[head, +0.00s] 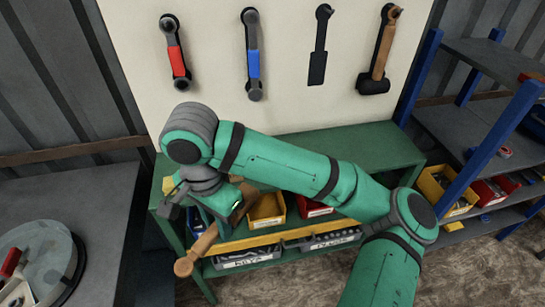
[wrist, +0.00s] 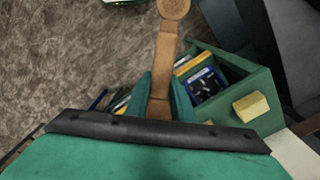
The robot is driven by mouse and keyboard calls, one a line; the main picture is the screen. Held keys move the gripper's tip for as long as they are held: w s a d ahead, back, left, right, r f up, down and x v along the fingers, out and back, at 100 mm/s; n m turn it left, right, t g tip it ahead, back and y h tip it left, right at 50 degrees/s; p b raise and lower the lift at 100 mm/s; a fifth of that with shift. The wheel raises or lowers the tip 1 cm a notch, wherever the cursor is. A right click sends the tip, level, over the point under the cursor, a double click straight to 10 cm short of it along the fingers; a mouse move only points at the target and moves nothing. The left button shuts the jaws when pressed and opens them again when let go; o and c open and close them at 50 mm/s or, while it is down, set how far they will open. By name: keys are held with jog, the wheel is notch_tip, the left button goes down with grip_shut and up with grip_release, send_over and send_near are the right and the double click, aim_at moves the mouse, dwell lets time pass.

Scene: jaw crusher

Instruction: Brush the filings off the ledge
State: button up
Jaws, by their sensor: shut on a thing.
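My gripper (head: 232,207) is shut on a tool with a brown wooden handle (head: 202,246), probably the brush. The handle slants down and left to a round knob end, in front of a green bench. The wrist view shows the teal fingers of my gripper (wrist: 163,103) on both sides of the wooden handle (wrist: 167,50). The handle points up in that view, with its knob at the top edge. No bristles show. I cannot make out any filings, and cannot tell which edge is the ledge.
The green bench (head: 355,148) carries a yellow block (head: 170,185); yellow bins (head: 267,208) sit below. Two wrenches, a dark flat tool and a hammer (head: 383,50) hang on the pale board. Blue-post shelves (head: 490,125) stand right, a grey table (head: 65,195) left.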

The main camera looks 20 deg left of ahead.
jog(key=w+d+f, duration=1.1)
jog(key=d+f, duration=0.1)
jog(key=f, duration=0.2)
jog(key=w+d+f+m, duration=0.1)
jog(key=w+d+f, duration=1.1)
jog(key=f, duration=0.2)
